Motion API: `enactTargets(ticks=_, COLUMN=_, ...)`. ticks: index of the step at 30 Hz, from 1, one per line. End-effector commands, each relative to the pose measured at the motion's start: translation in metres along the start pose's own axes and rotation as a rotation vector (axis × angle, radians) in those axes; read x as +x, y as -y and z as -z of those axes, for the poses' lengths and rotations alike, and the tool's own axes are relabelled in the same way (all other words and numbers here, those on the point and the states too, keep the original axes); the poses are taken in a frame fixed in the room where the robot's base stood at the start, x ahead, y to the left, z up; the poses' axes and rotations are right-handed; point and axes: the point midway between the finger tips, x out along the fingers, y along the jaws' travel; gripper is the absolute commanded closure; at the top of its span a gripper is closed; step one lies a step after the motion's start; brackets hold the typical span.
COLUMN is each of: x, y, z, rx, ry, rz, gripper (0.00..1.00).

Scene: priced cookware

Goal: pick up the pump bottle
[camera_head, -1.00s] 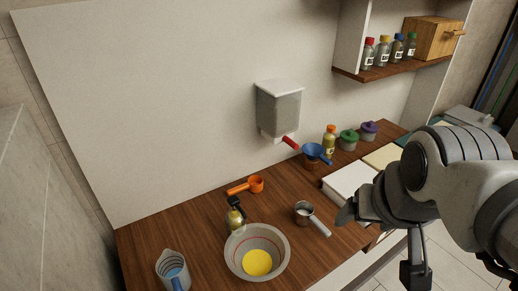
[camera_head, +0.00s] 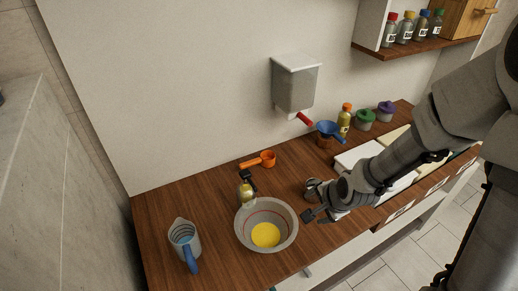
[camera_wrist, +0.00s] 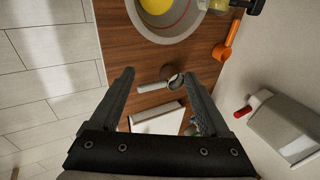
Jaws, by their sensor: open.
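The pump bottle (camera_head: 246,196) is a small yellowish bottle with a black pump top. My gripper (camera_wrist: 159,75) is open and empty. In the head view my gripper (camera_head: 312,203) is over the counter, right of the bowl and apart from the bottle. Its fingers are partly hidden by my wrist.
A metal measuring cup (camera_wrist: 168,73) lies below my fingers. An orange scoop (camera_head: 260,160) lies behind the bottle. A measuring jug (camera_head: 184,240) stands left of the bowl. A wall dispenser (camera_head: 295,85) hangs behind. The counter between jug and bottle is clear.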

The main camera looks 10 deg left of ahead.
Motion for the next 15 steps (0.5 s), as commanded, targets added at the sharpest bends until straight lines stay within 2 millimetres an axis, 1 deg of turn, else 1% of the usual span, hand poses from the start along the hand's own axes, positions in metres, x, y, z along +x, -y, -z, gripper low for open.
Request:
enactTargets(ticks=1, x=0.011, y=-0.003, z=-0.008, rx=0.070, ry=0.034, rz=0.017, gripper=0.20)
enactTargets(ticks=6, x=0.039, y=0.002, z=-0.035, rx=0.324, ry=0.137, rz=0.107, gripper=0.20)
enactTargets(ticks=10, x=0.052, y=0.009, z=-0.055, rx=0.542, ry=0.226, rz=0.179, gripper=0.20)
enactTargets(ticks=15, x=0.059, y=0.025, z=-0.078, rx=0.854, ry=0.354, rz=0.272, gripper=0.20)
